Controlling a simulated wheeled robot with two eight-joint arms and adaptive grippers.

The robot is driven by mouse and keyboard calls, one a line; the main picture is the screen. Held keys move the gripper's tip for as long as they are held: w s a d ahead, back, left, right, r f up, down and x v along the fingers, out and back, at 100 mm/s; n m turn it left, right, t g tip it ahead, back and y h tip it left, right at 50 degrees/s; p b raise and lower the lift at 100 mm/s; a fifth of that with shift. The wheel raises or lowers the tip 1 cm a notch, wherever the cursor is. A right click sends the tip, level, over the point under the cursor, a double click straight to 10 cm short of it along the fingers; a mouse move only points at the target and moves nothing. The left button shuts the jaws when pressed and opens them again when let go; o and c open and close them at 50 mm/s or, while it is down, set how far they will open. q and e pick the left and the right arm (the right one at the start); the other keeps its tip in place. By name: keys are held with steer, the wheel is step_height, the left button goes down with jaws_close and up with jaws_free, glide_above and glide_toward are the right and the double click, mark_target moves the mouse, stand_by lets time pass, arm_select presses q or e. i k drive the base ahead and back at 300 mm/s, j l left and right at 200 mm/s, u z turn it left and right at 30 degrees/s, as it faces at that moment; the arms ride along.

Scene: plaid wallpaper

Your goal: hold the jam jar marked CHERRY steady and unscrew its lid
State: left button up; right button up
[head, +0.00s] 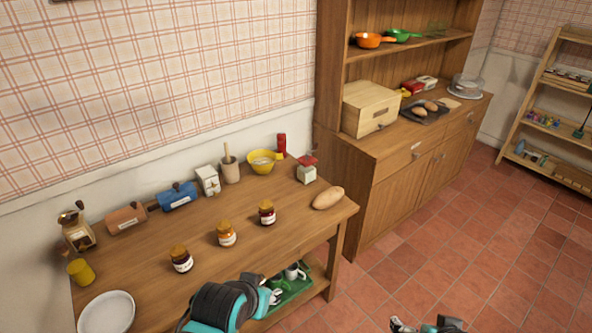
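Three jam jars with orange-gold lids stand upright in a slanting row on the wooden table: a dark one (182,261) at left, an orange one (227,236) in the middle, a dark red one (267,214) at right. Their labels are too small to read, so I cannot tell which says CHERRY. All lids are on. My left gripper (272,294) is at the table's front edge, below the jars in the picture and apart from them; its fingers are small and partly hidden by my arm. My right gripper (428,326) shows only partly at the bottom edge, over the floor.
Table room around the jars is clear.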

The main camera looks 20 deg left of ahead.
mark_target(268, 220)
steer(key=i+l+u, duration=0.15)
steer(key=u, duration=0.25)
steer(key=i+l+u, duration=0.1)
steer(key=l+u, duration=0.4)
steer(key=u, duration=0.25)
steer(key=i, duration=0.05)
